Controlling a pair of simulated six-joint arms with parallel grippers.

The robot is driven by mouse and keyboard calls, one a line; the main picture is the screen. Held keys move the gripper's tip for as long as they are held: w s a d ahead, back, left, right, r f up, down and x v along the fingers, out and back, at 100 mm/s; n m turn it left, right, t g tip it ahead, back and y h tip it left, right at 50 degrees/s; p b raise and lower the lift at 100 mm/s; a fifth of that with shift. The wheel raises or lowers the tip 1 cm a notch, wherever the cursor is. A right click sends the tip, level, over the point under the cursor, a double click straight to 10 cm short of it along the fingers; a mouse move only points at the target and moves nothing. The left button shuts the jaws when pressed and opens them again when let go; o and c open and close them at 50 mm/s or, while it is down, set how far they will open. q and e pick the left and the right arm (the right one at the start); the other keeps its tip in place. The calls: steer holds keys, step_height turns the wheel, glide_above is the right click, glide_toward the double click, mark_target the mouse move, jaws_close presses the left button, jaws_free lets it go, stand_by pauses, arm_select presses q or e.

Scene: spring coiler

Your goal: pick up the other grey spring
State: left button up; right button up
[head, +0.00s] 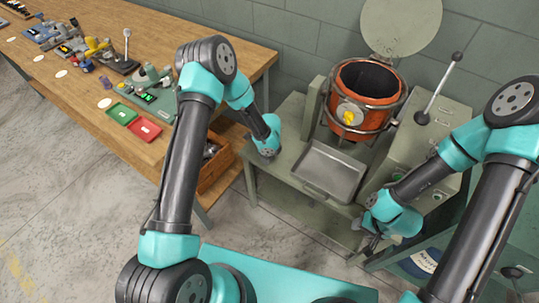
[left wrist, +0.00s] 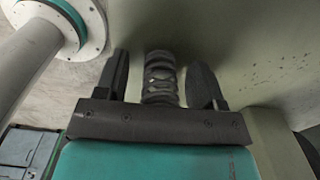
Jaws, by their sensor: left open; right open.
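A dark grey coiled piece that looks like a spring (left wrist: 160,78) shows in the left wrist view, between the two fingers of my left gripper (left wrist: 161,82). The fingers stand apart, with a gap on each side of the coil. I cannot tell what the coil rests on. In the head view my left wrist reaches down between the bench and the machine; its fingers and the spring are hidden there. My right gripper (head: 372,241) is open and empty, low at the right, in front of the machine.
Green (head: 122,113) and red (head: 145,130) trays lie on the bench. A grey metal tray (head: 330,170) sits before the orange pot (head: 368,84). A lever (head: 440,88) rises at the right.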

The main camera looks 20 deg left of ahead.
arm_select(q)
steer(key=shift+c, duration=0.3)
steer(key=c, duration=1)
steer(key=shift+o, duration=0.2)
steer(key=shift+r, duration=0.1)
steer(key=shift+r, duration=1.75)
steer(key=s+d, duration=0.2)
steer(key=s, duration=0.5)
steer(key=s+d+r, duration=0.1)
steer(key=s+d, duration=0.1)
steer(key=s, duration=0.6)
steer(key=shift+s+d+r, duration=0.15)
steer(key=shift+s+d, duration=0.05)
steer(key=shift+d, duration=0.05)
steer(key=shift+w, duration=0.15)
